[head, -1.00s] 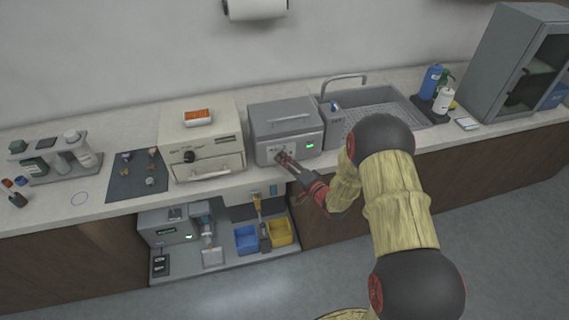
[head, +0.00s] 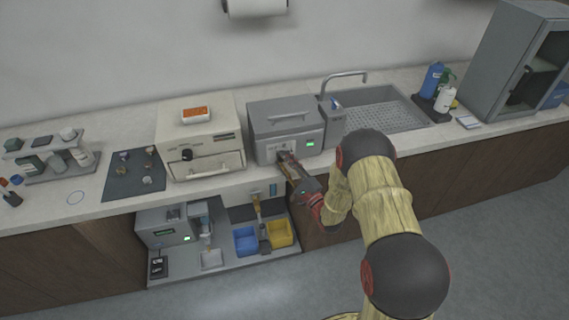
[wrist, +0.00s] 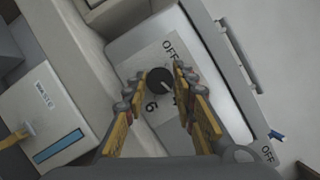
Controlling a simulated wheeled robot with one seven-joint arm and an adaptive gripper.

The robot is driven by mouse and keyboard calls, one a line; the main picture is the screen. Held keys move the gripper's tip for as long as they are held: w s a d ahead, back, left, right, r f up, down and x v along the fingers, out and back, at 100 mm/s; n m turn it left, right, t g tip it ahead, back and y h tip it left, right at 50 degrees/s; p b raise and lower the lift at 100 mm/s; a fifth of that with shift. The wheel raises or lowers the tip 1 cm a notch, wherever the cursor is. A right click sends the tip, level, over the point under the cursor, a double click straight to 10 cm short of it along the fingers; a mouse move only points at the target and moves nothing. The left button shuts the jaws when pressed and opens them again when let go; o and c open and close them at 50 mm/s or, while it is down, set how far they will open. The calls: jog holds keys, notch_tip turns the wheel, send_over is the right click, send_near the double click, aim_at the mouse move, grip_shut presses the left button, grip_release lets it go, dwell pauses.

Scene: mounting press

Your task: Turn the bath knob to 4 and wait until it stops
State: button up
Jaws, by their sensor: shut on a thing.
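The bath is the grey lidded box (head: 284,121) with a green display, standing on the counter. Its round black knob (wrist: 160,82) is on the front panel and shows in the wrist view, with OFF and a digit that looks like 6 or 9 printed around it. My gripper (head: 286,158) is at the left part of this front panel. In the wrist view my gripper (wrist: 157,79) has its yellow-and-grey fingers on either side of the knob, shut on it. The fingers hide part of the scale, and I cannot tell the exact setting.
A beige oven-like box (head: 201,139) with an orange-topped item stands left of the bath. The sink (head: 376,112) and its tap are to the right. Blue (head: 246,241) and yellow (head: 280,232) bins sit on the shelf below. Another label OFF shows at the wrist view's lower right.

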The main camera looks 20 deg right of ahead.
jog(key=shift+f+m, duration=0.1)
jog(key=shift+m, duration=0.6)
jog(key=o, duration=1.2)
jog(key=shift+c, duration=0.2)
jog(key=v, duration=1.2)
jog(key=shift+a+f, duration=0.15)
